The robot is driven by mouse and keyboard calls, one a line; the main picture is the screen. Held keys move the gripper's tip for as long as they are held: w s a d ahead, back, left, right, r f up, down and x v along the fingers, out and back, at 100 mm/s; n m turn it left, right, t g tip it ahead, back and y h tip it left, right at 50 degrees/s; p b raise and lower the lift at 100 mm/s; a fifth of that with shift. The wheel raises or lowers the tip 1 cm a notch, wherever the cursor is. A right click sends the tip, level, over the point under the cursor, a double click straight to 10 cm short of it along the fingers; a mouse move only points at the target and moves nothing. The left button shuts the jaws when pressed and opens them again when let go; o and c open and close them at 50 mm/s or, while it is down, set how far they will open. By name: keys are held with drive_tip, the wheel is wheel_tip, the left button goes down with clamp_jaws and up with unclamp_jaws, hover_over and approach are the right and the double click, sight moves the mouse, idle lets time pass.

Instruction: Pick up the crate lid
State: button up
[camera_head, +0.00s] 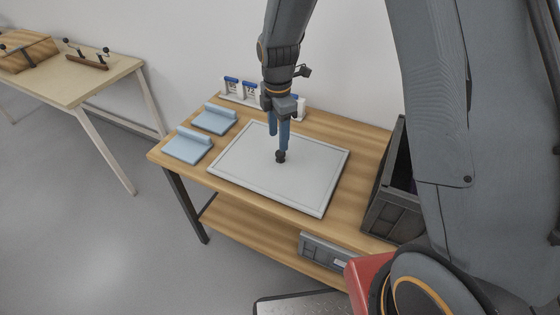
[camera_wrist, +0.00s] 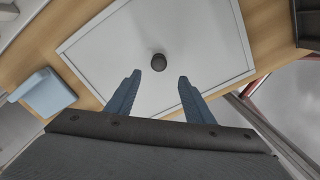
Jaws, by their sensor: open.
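A dark round knob (camera_head: 281,157) stands near the middle of a pale, thin-rimmed rectangular panel (camera_head: 315,170) on the wooden bench; it also shows in the wrist view (camera_wrist: 158,62). The panel (camera_wrist: 110,55) lies flat and bears nothing else visible. I cannot tell for sure whether the knob and panel are the crate lid. My gripper (camera_head: 279,134) points down over the panel, just above the knob. In the wrist view its blue fingers (camera_wrist: 160,76) are apart and empty, with the knob ahead of the gap between them.
A dark open crate (camera_head: 390,205) stands at the bench's right end. A grey box (camera_head: 322,250) sits on the lower shelf. Another table (camera_head: 95,82) is far left.

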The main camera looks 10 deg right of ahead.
sight(279, 152)
drive_tip(key=shift+w+d+f+p, duration=0.15)
drive_tip(key=shift+f+p, duration=0.4)
drive_tip(key=shift+f, duration=1.05)
drive_tip(key=shift+w+d+f+p, duration=0.1)
drive_tip(key=shift+f+p, duration=0.45)
drive_tip(key=shift+f, duration=1)
clamp_jaws()
